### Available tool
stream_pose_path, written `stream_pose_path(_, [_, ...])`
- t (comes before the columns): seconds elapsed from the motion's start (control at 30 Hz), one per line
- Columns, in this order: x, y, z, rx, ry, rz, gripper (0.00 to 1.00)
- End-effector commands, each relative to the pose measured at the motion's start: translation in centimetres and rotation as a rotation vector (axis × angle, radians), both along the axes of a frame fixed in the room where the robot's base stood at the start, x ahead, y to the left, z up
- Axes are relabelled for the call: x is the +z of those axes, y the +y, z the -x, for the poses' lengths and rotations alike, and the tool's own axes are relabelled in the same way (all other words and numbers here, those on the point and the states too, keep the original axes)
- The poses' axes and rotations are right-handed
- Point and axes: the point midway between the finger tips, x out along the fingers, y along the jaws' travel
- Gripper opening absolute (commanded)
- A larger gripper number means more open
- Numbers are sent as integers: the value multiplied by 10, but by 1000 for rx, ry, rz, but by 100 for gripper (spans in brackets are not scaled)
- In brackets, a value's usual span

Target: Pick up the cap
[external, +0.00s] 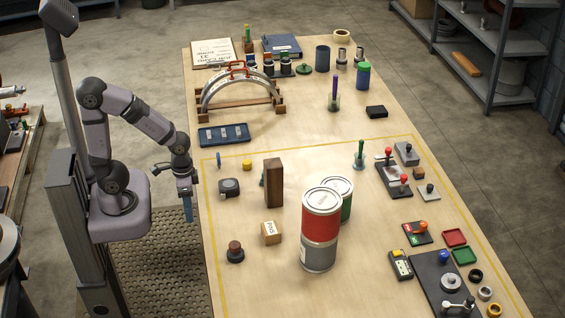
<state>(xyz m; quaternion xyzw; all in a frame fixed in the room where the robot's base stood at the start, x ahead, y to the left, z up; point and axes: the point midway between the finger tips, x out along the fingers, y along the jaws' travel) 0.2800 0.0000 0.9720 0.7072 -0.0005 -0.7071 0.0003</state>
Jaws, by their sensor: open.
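A grey arched casing piece (212,85) with red handles on top stands on a wooden stand (262,117) at the back left of the table; it looks the likeliest cap, but I cannot tell for sure. My gripper (188,217) is open and points down beside the table's left edge, over the dark floor mat. It is well in front of the arched piece and apart from everything on the table. The jaws look small here, and I see nothing between them.
A blue tray (223,135) with small metal parts lies before the stand. Clear wood lies around the table's middle.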

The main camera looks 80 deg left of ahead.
Motion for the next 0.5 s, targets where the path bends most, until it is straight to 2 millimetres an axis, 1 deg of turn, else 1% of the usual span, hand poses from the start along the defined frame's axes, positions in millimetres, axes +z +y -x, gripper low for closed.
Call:
stream_pose_path(0.13, [3,0,0,0,-1,0,49])
stream_pose_path(0.23, [9,0,-1,0,-4,0,49])
stream_pose_path(0.5, [45,0,-1,0,-6,0,49])
